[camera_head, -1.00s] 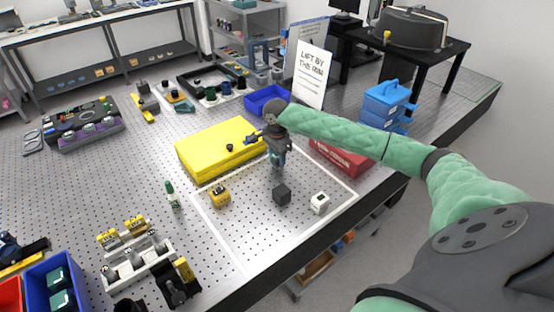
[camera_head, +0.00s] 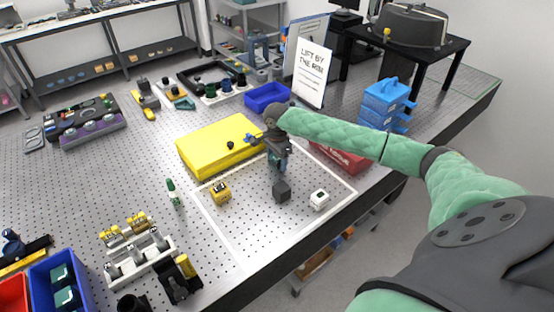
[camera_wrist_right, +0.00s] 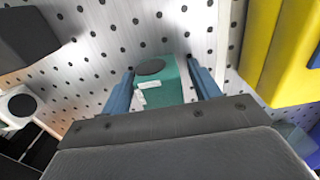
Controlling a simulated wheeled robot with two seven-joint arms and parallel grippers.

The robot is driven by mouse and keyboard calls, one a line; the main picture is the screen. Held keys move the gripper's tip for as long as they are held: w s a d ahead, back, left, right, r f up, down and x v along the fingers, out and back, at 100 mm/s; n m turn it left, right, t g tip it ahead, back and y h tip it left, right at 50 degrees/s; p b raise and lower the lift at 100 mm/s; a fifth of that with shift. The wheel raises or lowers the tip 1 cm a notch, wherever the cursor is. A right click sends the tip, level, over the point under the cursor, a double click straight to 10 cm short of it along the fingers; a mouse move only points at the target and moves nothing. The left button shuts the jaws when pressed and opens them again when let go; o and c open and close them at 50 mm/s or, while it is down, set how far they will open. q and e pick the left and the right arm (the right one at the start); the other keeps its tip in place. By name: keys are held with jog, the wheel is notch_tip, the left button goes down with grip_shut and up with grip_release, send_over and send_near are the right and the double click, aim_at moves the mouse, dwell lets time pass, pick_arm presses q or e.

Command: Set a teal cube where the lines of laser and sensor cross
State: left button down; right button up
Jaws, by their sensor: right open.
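A teal cube (camera_wrist_right: 158,82) with a dark round spot and white labels sits between the fingers of my right gripper (camera_wrist_right: 162,88) in the right wrist view. The fingers are open, one on each side of it. In the head view my right gripper (camera_head: 279,168) points down inside the white outline, just behind a black cube (camera_head: 282,191); the teal cube is mostly hidden there. A yellow block (camera_head: 220,192) stands to the left and a white block (camera_head: 319,200) to the right. I cannot tell which block is laser or sensor. My left gripper is out of view.
A yellow slab (camera_head: 205,152) lies behind the outline, with a blue tray (camera_head: 268,93) further back. A red box (camera_head: 342,160) is under my right forearm. A blue bin (camera_head: 38,275) at front left holds teal pieces. The outline's front left area is bare.

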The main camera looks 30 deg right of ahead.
jog(key=shift+r, duration=0.15)
notch_tip(320, 180, up, 7)
jog(key=b, duration=0.3)
jog(key=shift+b, duration=0.4)
notch_tip(320, 180, up, 4)
jog(key=shift+f+b, duration=0.25)
jog(key=shift+b, duration=0.25)
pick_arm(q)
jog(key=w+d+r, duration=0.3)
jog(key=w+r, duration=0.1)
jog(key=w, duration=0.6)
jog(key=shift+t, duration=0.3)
pick_arm(e)
jog(key=shift+r, duration=0.7)
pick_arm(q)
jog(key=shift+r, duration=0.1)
